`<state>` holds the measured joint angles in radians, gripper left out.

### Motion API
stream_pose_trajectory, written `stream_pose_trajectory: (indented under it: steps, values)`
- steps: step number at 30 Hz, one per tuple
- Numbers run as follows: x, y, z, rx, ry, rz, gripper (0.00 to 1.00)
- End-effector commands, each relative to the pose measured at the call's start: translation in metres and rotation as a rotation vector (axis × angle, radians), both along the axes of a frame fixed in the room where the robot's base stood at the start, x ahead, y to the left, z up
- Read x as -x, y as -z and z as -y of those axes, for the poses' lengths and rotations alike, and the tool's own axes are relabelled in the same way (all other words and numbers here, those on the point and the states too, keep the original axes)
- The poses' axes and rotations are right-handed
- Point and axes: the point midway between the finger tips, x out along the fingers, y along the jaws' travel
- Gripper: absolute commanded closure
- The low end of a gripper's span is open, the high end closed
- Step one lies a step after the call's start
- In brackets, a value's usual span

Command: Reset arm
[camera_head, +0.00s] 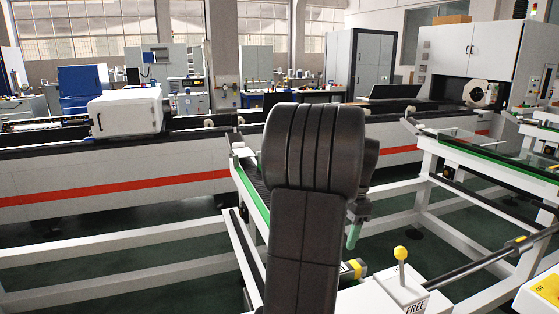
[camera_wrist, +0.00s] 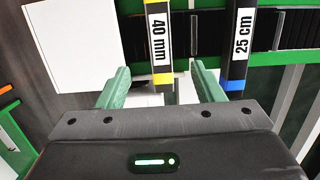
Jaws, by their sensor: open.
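My gripper (camera_wrist: 162,92) shows in the wrist view with its two green fingers apart and nothing held between them. A dark bar labelled "40 mm" (camera_wrist: 158,40) with a yellow band lies just beyond the gap between the fingertips. A second dark bar labelled "25 cm" (camera_wrist: 242,45) with a blue band lies to its right. In the head view my arm rises in the middle and hides much of the rack behind it. A green finger of my gripper (camera_head: 355,232) shows just right of the arm, pointing down.
A white rack frame (camera_head: 425,190) with green rails stands at the right. A box with a yellow-knobbed lever (camera_head: 400,254) stands right of my arm, close to the front. A long machine with a red stripe (camera_head: 110,190) runs across behind. A white panel (camera_wrist: 75,40) is at left in the wrist view.

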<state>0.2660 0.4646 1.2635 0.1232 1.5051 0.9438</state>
Motion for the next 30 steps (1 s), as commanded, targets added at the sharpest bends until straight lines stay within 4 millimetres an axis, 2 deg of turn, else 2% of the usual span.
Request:
stream_pose_trajectory:
  steps: [2,3,6,22,23,24,30]
  values:
    - [-0.001,-0.017,0.003,0.001,0.001,0.005,0.39]
    - [0.000,-0.005,0.000,-0.002,0.000,-0.004,0.39]
    - [0.002,0.017,-0.003,-0.001,-0.001,-0.005,0.39]
    - [0.008,0.122,-0.018,-0.001,-0.001,-0.005,0.39]
    - [0.008,0.122,-0.019,0.000,0.000,-0.002,0.39]
    - [0.007,0.106,-0.018,0.001,-0.001,0.004,0.39]
    - [0.007,0.069,-0.018,0.000,-0.001,0.002,0.39]
